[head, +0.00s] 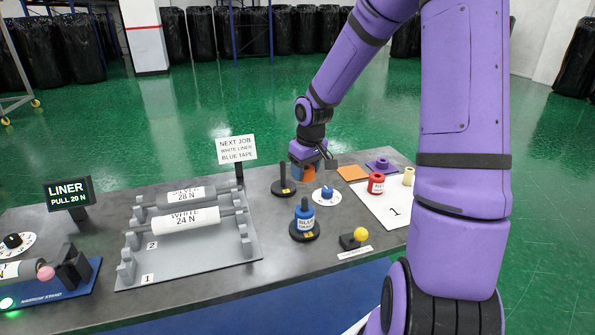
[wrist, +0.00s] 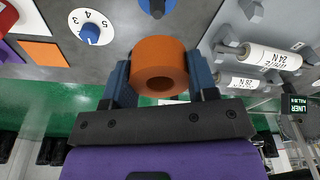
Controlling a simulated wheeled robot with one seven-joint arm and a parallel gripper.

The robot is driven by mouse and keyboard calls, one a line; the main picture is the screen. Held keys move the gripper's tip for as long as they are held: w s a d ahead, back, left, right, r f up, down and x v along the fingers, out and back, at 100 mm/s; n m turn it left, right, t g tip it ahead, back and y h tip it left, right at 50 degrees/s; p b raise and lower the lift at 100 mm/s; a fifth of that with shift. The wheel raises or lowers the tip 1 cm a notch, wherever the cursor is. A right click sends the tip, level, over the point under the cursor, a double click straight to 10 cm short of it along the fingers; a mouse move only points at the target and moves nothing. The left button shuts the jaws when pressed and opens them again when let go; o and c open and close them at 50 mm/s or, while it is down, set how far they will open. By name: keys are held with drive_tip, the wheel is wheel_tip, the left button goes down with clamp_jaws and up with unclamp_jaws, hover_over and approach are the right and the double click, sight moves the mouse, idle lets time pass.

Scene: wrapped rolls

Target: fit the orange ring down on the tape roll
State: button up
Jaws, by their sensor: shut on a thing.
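My gripper (head: 309,166) is shut on the orange ring (wrist: 160,66); in the wrist view the ring sits between the two blue fingers, its hole showing. In the head view the ring (head: 310,175) is partly hidden by the fingers and is held above the table, behind the dial. The tape roll (head: 304,222) is blue, with a "BLUE" label, and stands upright on a dark post with a round black base, nearer the front of the table. A blue part at the top edge of the wrist view may be this roll. The ring is apart from the roll.
An empty black post (head: 283,181) stands left of my gripper. A white dial (head: 327,195) with a blue knob lies between ring and roll. A yellow-knobbed block (head: 356,238) is right of the roll. The liner rack (head: 192,255) is left; a red roll (head: 376,183) stands right.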

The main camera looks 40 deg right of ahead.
sight(305, 198)
idle(0.4)
drive_tip(key=shift+f, duration=2.95)
drive_tip(key=shift+f, duration=2.8)
drive_tip(key=o, duration=1.1)
drive_tip(key=r, duration=0.3)
drive_tip(key=s+r, duration=0.1)
drive_tip(key=r, duration=0.6)
drive_tip(key=shift+s+d+r, duration=0.15)
drive_tip(key=shift+s+r, duration=0.15)
drive_tip(key=shift+r, duration=0.1)
